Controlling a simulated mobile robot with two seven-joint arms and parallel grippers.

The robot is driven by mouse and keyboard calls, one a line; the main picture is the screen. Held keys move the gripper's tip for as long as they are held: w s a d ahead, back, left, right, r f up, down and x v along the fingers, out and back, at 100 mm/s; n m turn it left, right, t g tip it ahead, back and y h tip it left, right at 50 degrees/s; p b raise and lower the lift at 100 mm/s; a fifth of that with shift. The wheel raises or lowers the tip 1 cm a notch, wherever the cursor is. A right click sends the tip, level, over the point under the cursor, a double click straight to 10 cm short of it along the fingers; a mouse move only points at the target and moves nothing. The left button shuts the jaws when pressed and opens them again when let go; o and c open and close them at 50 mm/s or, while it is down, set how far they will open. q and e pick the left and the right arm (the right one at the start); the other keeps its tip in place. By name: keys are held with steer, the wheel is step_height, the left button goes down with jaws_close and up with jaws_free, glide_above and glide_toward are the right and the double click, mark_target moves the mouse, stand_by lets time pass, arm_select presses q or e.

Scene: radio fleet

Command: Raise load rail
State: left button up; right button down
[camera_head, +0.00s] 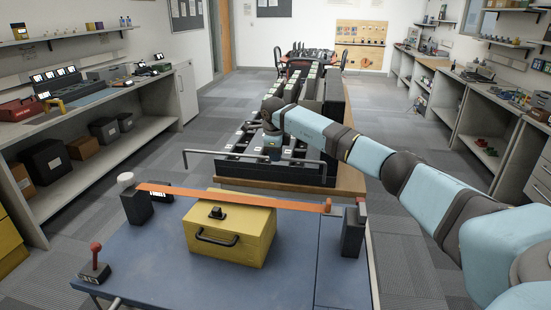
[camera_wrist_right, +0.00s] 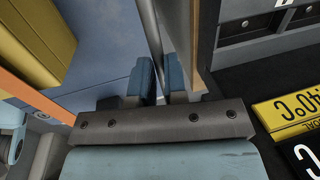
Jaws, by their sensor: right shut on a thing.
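The load rail (camera_head: 224,154) looks like a thin grey metal bar with bent ends, running across in front of the black rack. My right gripper (camera_head: 273,155) reaches down onto the rail right of its middle. In the right wrist view, the two blue fingers of my right gripper (camera_wrist_right: 158,80) close around the grey rail (camera_wrist_right: 148,28). The fingers hide the part of the rail between them. My left gripper is not in view.
A blue table (camera_head: 160,255) in front holds a yellow box (camera_head: 230,238) with a black handle. An orange bar (camera_head: 235,198) spans above it between dark posts. A red-knobbed lever (camera_head: 95,258) stands at left. The black rack (camera_head: 285,172) lies beyond; shelved benches line both sides.

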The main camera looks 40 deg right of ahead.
steer(key=shift+d+r, duration=0.1)
steer(key=shift+r, duration=0.1)
steer(key=c, duration=1.2)
jaws_free()
steer(key=shift+r, duration=0.15)
steer(key=shift+o, duration=0.2)
step_height(320, 180, up, 13)
steer(key=s+a, duration=0.1)
steer(key=a, duration=0.1)
steer(key=shift+s+r, duration=0.2)
steer(key=shift+s, duration=0.2)
steer(key=shift+a, duration=0.1)
